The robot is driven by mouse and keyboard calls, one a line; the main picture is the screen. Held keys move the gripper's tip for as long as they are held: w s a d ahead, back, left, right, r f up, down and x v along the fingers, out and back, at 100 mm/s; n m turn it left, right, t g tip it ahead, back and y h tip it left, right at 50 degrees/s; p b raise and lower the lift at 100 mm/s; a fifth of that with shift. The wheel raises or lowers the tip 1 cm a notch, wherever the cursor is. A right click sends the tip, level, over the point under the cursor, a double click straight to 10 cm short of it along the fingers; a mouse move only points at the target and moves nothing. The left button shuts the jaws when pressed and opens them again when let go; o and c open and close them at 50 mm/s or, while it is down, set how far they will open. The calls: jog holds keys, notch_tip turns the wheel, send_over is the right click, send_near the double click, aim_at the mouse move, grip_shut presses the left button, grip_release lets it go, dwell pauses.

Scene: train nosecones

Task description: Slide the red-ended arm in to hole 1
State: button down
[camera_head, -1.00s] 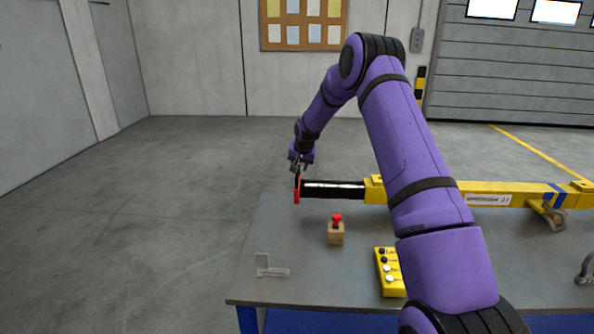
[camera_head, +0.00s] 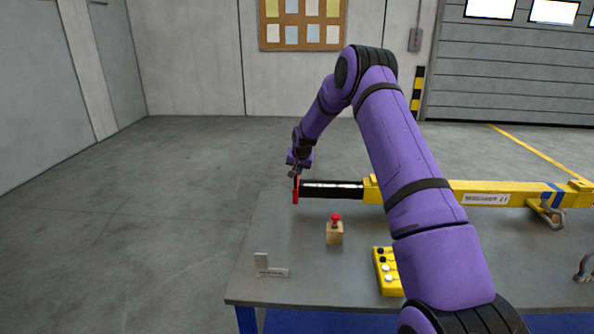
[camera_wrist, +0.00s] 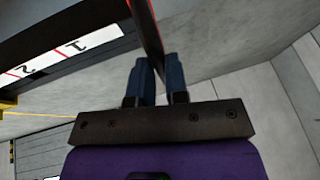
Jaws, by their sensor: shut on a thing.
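The black arm (camera_head: 333,190) sticks out of the left end of the yellow beam (camera_head: 480,196) and lies level above the table. Its red end plate (camera_head: 295,190) stands upright at the far left. My gripper (camera_head: 295,174) reaches down from above onto the top of this plate. In the wrist view, the two blue fingers of my gripper (camera_wrist: 157,60) are on either side of the red plate's edge (camera_wrist: 145,28), shut on it. The hole itself cannot be made out.
A wooden block with a red button (camera_head: 334,232) stands in front of the arm. A yellow control box (camera_head: 388,272) and a small grey stand (camera_head: 266,267) are nearer the table's front edge. The grey table (camera_head: 325,284) has free room at its left; open floor lies beyond.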

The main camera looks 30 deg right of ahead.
send_over(339, 186)
jog(key=shift+f, duration=0.1)
dwell(0.3)
jog(key=c, duration=1.1)
grip_release()
jog(key=shift+r, duration=0.35)
jog(key=v, duration=1)
jog(key=shift+s+r, duration=0.1)
jog(key=shift+s, duration=0.05)
